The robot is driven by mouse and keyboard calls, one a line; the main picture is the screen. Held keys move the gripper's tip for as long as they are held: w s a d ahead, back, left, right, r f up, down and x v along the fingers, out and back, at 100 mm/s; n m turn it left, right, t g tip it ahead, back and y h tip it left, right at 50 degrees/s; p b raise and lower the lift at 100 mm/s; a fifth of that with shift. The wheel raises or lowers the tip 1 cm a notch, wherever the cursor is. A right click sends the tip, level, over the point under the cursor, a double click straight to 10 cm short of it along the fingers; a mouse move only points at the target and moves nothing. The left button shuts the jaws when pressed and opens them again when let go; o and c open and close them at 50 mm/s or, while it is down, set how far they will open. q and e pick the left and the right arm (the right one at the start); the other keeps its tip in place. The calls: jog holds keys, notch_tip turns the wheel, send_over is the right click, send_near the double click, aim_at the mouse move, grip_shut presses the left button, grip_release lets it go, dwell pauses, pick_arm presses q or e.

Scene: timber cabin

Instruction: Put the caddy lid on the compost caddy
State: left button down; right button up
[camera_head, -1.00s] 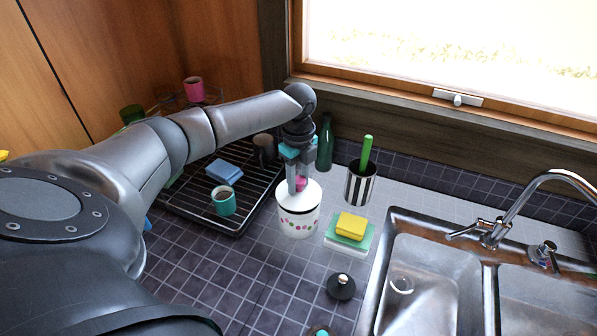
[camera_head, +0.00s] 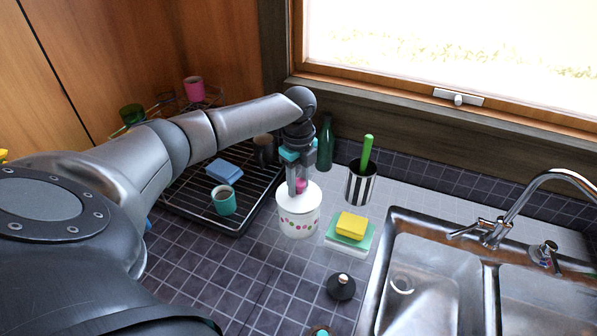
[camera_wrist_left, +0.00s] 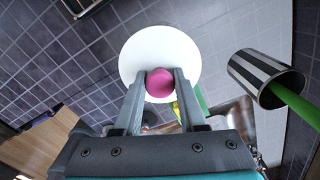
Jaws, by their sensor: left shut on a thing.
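The compost caddy (camera_head: 298,224), white with coloured dots, stands upright on the tiled counter between the drying rack and the sponges. The white round caddy lid (camera_head: 312,199) is level over its mouth and looks to meet the rim; I cannot tell if a thin gap remains. My left gripper (camera_head: 298,188) comes down from above, shut on the lid's pink knob (camera_head: 301,186). In the left wrist view the lid (camera_wrist_left: 160,48) lies beyond my left gripper (camera_wrist_left: 160,84), its pink knob between the fingers. The lid hides the caddy there. My right gripper is not in view.
A striped pot (camera_head: 361,184) with a green-handled tool and a green bottle (camera_head: 325,143) stand behind. A yellow sponge (camera_head: 352,225) lies right of the caddy. The black rack (camera_head: 235,228) holds a teal mug (camera_head: 224,200). A black knobbed disc (camera_head: 341,288) lies in front, near the sink (camera_head: 410,290).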

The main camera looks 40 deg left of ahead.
pick_arm(q)
jog(key=shift+f, duration=0.3)
jog(key=shift+c, duration=2)
grip_release()
jog(key=shift+r, duration=0.1)
notch_tip(320, 180, up, 15)
